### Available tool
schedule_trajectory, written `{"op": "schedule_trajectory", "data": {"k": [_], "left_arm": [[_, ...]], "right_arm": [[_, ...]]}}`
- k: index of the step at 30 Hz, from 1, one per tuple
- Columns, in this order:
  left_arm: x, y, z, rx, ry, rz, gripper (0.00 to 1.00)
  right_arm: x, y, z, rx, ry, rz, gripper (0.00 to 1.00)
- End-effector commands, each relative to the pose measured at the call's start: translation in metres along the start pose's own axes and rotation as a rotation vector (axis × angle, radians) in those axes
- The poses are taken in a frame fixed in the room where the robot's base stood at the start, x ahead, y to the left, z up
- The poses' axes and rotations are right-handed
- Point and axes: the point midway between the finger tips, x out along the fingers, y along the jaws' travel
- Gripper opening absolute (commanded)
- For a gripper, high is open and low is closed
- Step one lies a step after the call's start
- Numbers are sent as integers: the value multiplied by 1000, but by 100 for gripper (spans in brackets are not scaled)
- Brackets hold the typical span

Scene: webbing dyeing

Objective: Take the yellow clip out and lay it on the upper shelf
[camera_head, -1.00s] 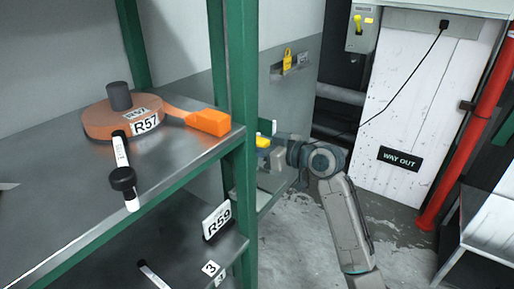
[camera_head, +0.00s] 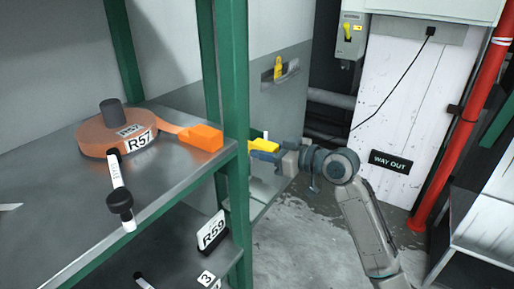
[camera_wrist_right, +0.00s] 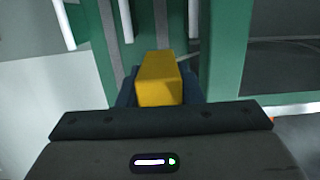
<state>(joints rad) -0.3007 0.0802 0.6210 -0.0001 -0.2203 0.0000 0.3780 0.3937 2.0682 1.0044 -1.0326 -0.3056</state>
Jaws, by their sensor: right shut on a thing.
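The yellow clip (camera_head: 264,145) is in my right gripper (camera_head: 262,153), which is shut on it. In the head view they are just right of the green front post of the shelf rack, partly hidden by it. In the right wrist view the yellow clip (camera_wrist_right: 160,80) stands out between the dark fingers, with green posts beyond it. The upper shelf (camera_head: 180,185) is a grey metal board left of the post, and the clip is outside it, apart as far as I can tell. My left gripper is not in view.
On the upper shelf lie an orange roll (camera_head: 100,140) labelled R57, an orange block (camera_head: 201,137) and a black-and-white handled tool (camera_head: 120,195). The green post (camera_head: 234,100) stands between clip and shelf. An R59 card (camera_head: 212,231) is on the lower shelf.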

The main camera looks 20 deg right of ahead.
Motion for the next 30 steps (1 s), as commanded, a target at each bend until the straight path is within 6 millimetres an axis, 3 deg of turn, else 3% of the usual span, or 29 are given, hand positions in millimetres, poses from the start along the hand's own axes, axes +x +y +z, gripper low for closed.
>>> {"op": "schedule_trajectory", "data": {"k": [18,30], "left_arm": [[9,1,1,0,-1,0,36],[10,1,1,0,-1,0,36]], "right_arm": [[-52,0,9,-3,-2,0,9],[-60,0,9,0,0,-1,9]]}}
